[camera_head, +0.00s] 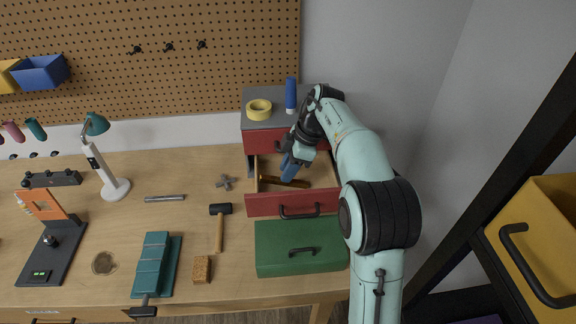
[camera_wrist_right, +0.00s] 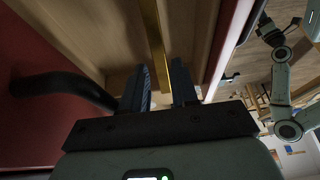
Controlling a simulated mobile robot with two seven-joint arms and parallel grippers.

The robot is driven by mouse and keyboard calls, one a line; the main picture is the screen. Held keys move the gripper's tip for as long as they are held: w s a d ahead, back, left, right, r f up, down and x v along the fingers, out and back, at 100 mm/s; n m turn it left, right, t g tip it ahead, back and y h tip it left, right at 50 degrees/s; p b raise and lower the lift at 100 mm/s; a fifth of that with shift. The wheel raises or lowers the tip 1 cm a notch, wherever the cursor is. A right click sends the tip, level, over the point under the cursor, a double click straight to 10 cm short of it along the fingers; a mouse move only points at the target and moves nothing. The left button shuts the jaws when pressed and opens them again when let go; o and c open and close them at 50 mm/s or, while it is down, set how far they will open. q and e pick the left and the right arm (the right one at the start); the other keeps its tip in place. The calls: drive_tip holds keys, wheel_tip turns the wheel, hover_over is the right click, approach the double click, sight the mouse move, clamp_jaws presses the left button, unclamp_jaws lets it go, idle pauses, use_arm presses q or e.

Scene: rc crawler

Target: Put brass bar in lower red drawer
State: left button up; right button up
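The brass bar (camera_head: 272,180) lies in the open lower red drawer (camera_head: 264,206), along the wooden drawer floor. In the right wrist view the bar (camera_wrist_right: 149,30) runs away from me, its near part showing between my fingers. My right gripper (camera_head: 287,177) reaches down into the drawer at the bar. In the wrist view its two dark fingers (camera_wrist_right: 162,78) stand apart with the bar in the gap, and I see no clear grip.
The upper red drawer (camera_head: 262,139) is shut, with yellow tape (camera_head: 259,109) and a blue cylinder (camera_head: 291,94) on the cabinet. A green box (camera_head: 285,262) stands before the open drawer. A mallet (camera_head: 220,225) and a metal rod (camera_head: 164,198) lie left.

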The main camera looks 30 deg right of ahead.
drive_tip(key=shift+r, duration=0.1)
drive_tip(key=shift+r, duration=0.25)
drive_tip(key=shift+v, duration=1)
drive_tip(key=s+d, duration=0.2)
drive_tip(key=d, duration=0.1)
drive_tip(key=s+d, duration=0.1)
drive_tip(key=d, duration=0.2)
drive_tip(key=s+d, duration=0.2)
drive_tip(key=d, duration=0.2)
drive_tip(key=shift+s+d+f, duration=0.1)
drive_tip(key=shift+s, duration=0.2)
